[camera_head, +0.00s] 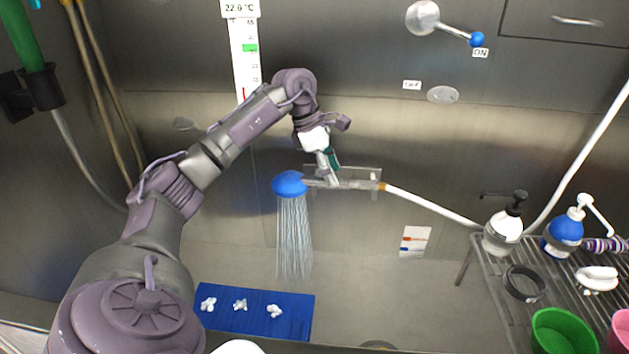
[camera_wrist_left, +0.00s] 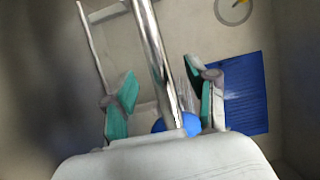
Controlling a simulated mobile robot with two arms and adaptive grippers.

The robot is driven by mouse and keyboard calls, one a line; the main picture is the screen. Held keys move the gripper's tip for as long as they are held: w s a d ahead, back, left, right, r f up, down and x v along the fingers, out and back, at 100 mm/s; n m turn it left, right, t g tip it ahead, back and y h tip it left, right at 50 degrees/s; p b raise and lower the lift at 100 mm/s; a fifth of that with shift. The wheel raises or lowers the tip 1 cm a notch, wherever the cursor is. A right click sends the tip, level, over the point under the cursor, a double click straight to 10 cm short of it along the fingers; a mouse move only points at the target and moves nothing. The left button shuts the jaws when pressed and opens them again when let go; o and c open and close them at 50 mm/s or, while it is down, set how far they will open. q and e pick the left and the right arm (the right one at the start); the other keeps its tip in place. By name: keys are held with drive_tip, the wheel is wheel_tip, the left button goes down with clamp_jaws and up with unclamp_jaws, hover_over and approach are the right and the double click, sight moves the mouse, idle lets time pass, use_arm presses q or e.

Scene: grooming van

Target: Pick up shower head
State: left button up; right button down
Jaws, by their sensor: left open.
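The shower head has a blue spray end (camera_head: 290,184) and a metal handle (camera_head: 350,184). It lies roughly level at a small wall holder, with water streaming down from the spray end. A white hose (camera_head: 430,206) runs from the handle to the right. My left gripper (camera_head: 329,165) is at the handle, just right of the blue end. In the left wrist view the chrome handle (camera_wrist_left: 160,55) passes between the open green-padded fingers (camera_wrist_left: 163,97), with gaps on both sides. The blue end (camera_wrist_left: 176,124) is partly hidden behind the gripper body. My right gripper is not in view.
A blue mat (camera_head: 255,318) with several white tufts lies on the tub floor. A wire rack (camera_head: 490,262) at the right holds a white pump bottle (camera_head: 503,232), a blue bottle (camera_head: 563,233) and a green bowl (camera_head: 562,332). A lever (camera_head: 450,28) is on the wall above.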

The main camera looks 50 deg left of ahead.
use_arm(q)
drive_tip(key=x, duration=0.3)
drive_tip(key=shift+w+a, duration=0.1)
drive_tip(key=shift+r, duration=0.1)
clamp_jaws()
drive_tip(key=shift+r, duration=0.15)
drive_tip(key=shift+r, duration=0.3)
wheel_tip(320, 180, up, 4)
drive_tip(key=shift+f, duration=0.15)
drive_tip(key=w+d+r+p, duration=0.2)
drive_tip(key=d+r+p, duration=0.2)
drive_tip(key=d+r, duration=0.7)
drive_tip(key=shift+d+r, duration=0.25)
